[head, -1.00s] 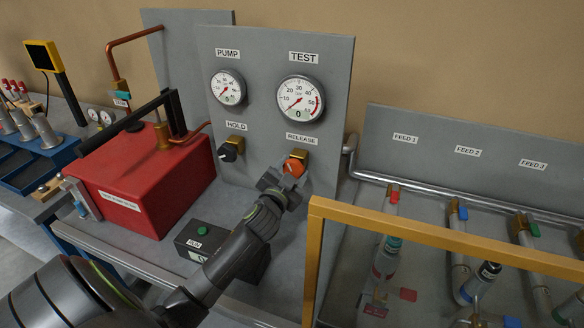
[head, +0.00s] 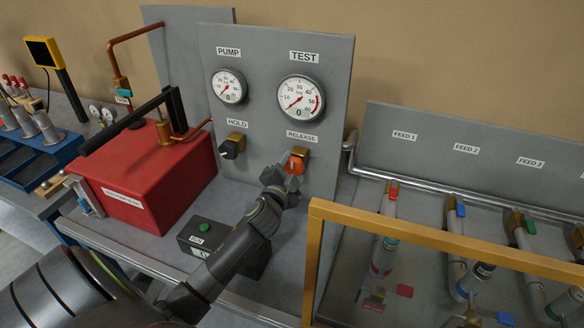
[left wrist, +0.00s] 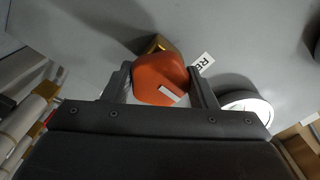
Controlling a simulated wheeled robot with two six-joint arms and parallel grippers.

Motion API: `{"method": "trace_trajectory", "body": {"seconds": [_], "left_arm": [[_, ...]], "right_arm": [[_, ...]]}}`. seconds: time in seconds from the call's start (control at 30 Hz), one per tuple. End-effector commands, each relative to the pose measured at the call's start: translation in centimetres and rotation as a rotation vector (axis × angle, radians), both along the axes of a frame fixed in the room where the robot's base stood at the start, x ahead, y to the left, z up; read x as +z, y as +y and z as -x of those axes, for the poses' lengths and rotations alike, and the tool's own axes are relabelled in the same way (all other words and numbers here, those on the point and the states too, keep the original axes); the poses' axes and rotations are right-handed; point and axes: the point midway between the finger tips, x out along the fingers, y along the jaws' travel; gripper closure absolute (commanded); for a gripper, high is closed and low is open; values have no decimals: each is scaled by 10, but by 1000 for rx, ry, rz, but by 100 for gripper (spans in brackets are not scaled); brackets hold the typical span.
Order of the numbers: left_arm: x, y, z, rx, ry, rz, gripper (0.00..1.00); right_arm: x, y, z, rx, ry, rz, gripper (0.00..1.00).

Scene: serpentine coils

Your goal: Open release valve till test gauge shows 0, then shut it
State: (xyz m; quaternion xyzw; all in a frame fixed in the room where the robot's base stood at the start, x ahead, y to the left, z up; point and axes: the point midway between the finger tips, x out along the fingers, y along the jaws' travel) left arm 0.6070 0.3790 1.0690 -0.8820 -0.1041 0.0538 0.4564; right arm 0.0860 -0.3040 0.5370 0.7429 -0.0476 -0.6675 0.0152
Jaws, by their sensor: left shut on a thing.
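The orange release valve knob (head: 297,163) sits on a brass body under the RELEASE label on the grey panel (head: 250,110). My left gripper (head: 290,176) is at the knob. In the left wrist view my left gripper's fingers (left wrist: 161,85) are shut on the orange knob (left wrist: 158,80), one on each side; a white mark shows on the knob's face. My right gripper is not in view.
The black hold knob (head: 231,149) and pump gauge (head: 228,87) are left of the release valve. A red box (head: 145,185) stands left, a RUN button box (head: 203,236) below. A yellow frame (head: 450,242) stands at the right before the feed pipes.

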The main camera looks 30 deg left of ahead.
Motion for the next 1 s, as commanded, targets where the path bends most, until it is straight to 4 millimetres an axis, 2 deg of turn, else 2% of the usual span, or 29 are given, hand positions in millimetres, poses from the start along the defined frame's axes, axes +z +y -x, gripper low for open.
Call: {"method": "trace_trajectory", "body": {"seconds": [0.2, 0.23, 0.4, 0.77, 0.87, 1.0], "left_arm": [[-1, 0, 0, 1, 2, -7, 71], [-1, 0, 0, 2, 3, -7, 45], [-1, 0, 0, 1, 2, -5, 26], [-2, -1, 5, 1, 2, -1, 26], [-2, -3, 14, 1, 2, -1, 26], [-3, -8, 37, 0, 2, -1, 26]], "right_arm": [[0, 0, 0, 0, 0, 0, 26], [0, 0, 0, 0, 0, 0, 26], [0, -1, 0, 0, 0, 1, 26], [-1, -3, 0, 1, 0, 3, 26], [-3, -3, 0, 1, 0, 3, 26], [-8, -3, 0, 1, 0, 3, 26]]}}
